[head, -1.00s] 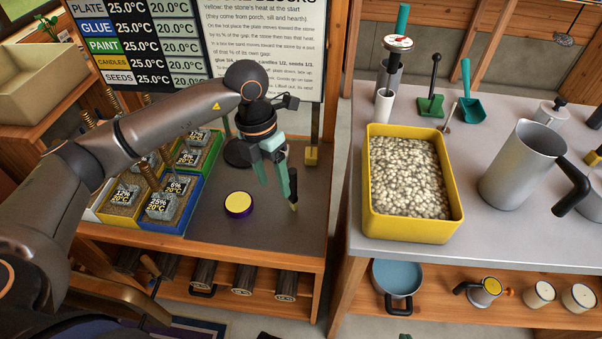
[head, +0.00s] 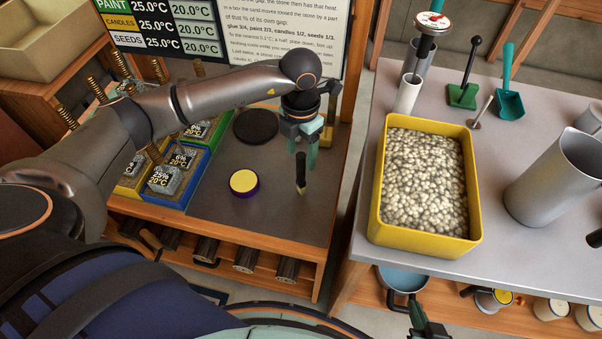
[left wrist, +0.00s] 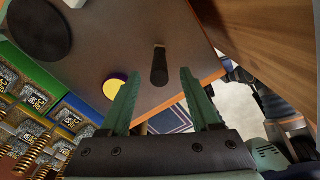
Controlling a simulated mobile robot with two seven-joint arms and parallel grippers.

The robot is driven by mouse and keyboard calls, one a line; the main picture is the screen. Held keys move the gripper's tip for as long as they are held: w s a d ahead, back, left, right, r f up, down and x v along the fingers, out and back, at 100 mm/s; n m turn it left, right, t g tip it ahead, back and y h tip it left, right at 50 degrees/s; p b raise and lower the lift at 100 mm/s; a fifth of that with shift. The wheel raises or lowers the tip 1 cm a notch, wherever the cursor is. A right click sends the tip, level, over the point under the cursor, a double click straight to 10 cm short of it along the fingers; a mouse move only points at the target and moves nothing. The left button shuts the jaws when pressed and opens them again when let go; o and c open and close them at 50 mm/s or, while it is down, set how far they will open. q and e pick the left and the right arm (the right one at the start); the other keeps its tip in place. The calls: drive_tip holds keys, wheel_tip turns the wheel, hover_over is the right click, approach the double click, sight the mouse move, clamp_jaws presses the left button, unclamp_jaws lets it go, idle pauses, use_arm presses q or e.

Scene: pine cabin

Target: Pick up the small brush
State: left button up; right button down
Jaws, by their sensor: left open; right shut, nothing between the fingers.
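The small brush (head: 300,174), with a dark handle and a pale tip, is on the grey table, right of the purple-rimmed yellow disc. My left gripper (head: 302,146) is open and points down just above the brush's handle. In the left wrist view the brush (left wrist: 159,68) shows beyond the gap between the two spread green fingers (left wrist: 160,95), with nothing held. Whether a finger touches it I cannot tell. My right gripper (head: 422,318) is shut and empty, low in the head view beside the right table's lower shelf.
The yellow disc (head: 244,182) and a black round plate (head: 256,126) lie near the brush. Coloured sand boxes (head: 180,178) with blocks stand left. The right table holds a yellow bin (head: 428,240) of pale pebbles and a metal jug (head: 548,180). A gap separates the tables.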

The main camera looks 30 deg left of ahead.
sight(301, 164)
use_arm(q)
wheel_tip(301, 164, down, 5)
drive_tip(key=shift+r, duration=0.15)
clamp_jaws()
idle(0.5)
